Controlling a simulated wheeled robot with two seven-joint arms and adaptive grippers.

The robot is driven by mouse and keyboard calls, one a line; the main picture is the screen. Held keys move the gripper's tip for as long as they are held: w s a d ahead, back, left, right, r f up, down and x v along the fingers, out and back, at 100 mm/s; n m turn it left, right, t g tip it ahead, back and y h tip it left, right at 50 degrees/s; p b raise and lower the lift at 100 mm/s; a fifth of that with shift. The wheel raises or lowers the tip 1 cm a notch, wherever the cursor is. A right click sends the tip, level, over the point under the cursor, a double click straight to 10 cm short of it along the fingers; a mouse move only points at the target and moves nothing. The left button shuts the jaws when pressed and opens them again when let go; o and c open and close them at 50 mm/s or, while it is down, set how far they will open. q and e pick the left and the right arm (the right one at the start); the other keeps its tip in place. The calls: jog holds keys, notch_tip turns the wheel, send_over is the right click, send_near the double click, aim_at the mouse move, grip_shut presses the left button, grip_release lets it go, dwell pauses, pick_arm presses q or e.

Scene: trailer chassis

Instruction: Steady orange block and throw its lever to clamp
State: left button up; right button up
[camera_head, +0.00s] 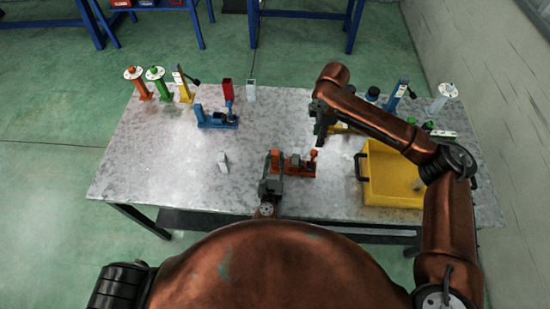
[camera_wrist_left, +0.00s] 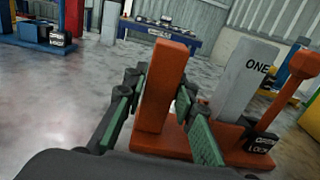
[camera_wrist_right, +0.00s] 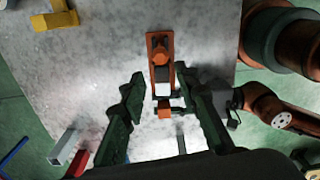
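The orange block (camera_head: 300,168) stands at the table's front middle. Its orange upright (camera_wrist_left: 160,85) rises from an orange base beside a grey plate (camera_wrist_left: 245,80) marked "ONE". Its orange lever (camera_wrist_left: 285,90) ends in a square knob (camera_wrist_left: 303,65) and leans up and outward beside a black label reading OPEN and LOCK. My left gripper (camera_head: 272,163) has its fingers on both sides of the upright and appears shut on it. My right gripper (camera_head: 320,125) is open and empty above the table behind the block. In the right wrist view, the knob (camera_wrist_right: 165,112) shows between the fingers.
A blue fixture (camera_head: 218,120) stands at back left, and a small grey piece (camera_head: 223,162) lies left of the block. A yellow tray (camera_head: 395,185) with dark handles is at right. Red and grey tubes stand behind.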

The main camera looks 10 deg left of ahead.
pick_arm(q)
grip_shut()
pick_arm(e)
jog(key=shift+a, duration=0.3)
jog(key=shift+c, duration=1.1)
pick_arm(q)
jog(key=shift+a, duration=0.1)
pick_arm(e)
jog(key=a, duration=0.1)
jog(key=a+h, duration=0.1)
jog(key=a, duration=0.1)
jog(key=s+a+h, duration=0.1)
jog(key=shift+a+r, duration=0.35)
grip_shut()
jog(key=shift+d, duration=0.1)
